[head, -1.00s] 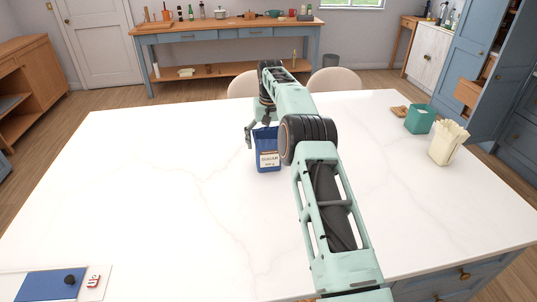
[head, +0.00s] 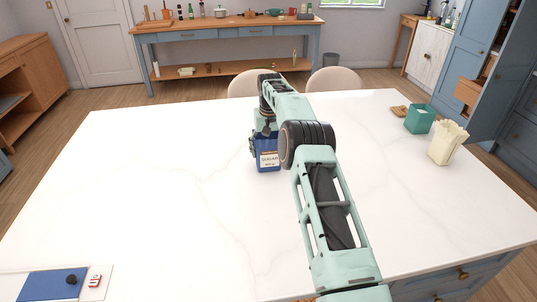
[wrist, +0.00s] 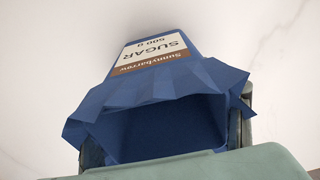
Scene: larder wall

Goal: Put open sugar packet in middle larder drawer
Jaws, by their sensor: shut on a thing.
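The blue sugar packet (head: 267,160) stands upright on the white marble island in the head view, its label facing me. In the wrist view the packet (wrist: 160,95) has its top open with flared, ragged edges, and its inside looks dark blue. My gripper (head: 264,134) is at the packet's top, with a finger on each side of it in the wrist view, and is shut on it. My arm hides part of the packet's right side. The larder cupboard (head: 470,62) is at the far right, with a wooden drawer (head: 468,93) showing by its blue door. I cannot tell which drawer is the middle one.
On the island (head: 150,190), a green container (head: 419,119) and a cream bag (head: 447,142) stand at the right. A blue board (head: 50,284) lies at the front left. Two chairs are behind the island. The island's left half is mostly clear.

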